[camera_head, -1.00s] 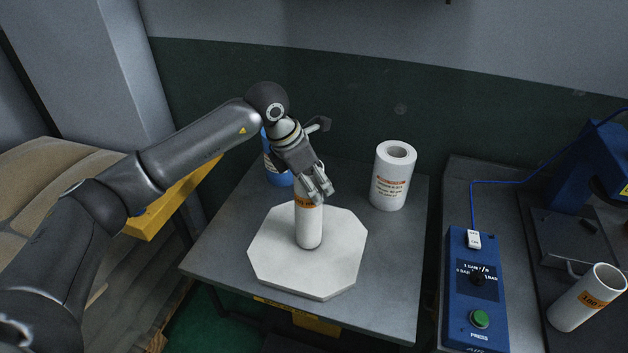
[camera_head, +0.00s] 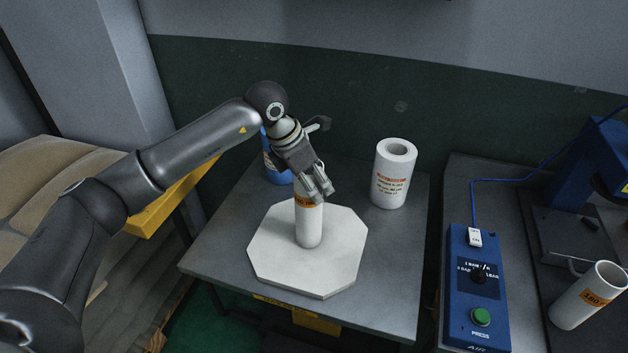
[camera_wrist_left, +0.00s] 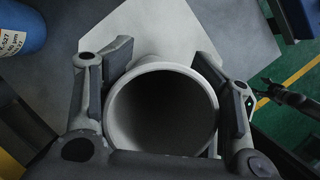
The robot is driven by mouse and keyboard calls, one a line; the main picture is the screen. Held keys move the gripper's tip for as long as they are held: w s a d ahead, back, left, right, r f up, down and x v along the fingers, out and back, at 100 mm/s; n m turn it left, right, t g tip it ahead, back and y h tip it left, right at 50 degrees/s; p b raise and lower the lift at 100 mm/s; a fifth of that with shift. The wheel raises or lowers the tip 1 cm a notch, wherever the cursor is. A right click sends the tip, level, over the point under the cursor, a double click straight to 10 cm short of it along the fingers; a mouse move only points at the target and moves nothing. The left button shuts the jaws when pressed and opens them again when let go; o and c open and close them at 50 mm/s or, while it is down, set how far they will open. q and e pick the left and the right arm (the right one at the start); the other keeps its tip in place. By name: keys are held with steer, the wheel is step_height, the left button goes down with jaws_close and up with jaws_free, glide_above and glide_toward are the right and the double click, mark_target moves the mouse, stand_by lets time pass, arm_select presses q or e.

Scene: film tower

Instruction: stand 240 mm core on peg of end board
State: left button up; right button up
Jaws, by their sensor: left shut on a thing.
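The white core (camera_head: 309,227) with an orange label stands upright over the middle of the white octagonal end board (camera_head: 275,262). My left gripper (camera_head: 316,190) is shut on the upper part of the core. In the left wrist view the core's open round end (camera_wrist_left: 161,110) sits between the two fingers of the left gripper (camera_wrist_left: 160,90). The peg is hidden, and I cannot tell whether the core's lower end rests fully on the board.
The end board lies on a grey table (camera_head: 215,250). A white film roll (camera_head: 392,175) stands at its back right, a blue container (camera_head: 272,165) behind my gripper. To the right are a blue control box (camera_head: 476,300) with a green button and another labelled core (camera_head: 588,297), tilted.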

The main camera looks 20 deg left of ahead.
arm_select(q)
steer(key=shift+f, duration=0.1)
steer(key=o, duration=1.7)
steer(key=v, duration=1.2)
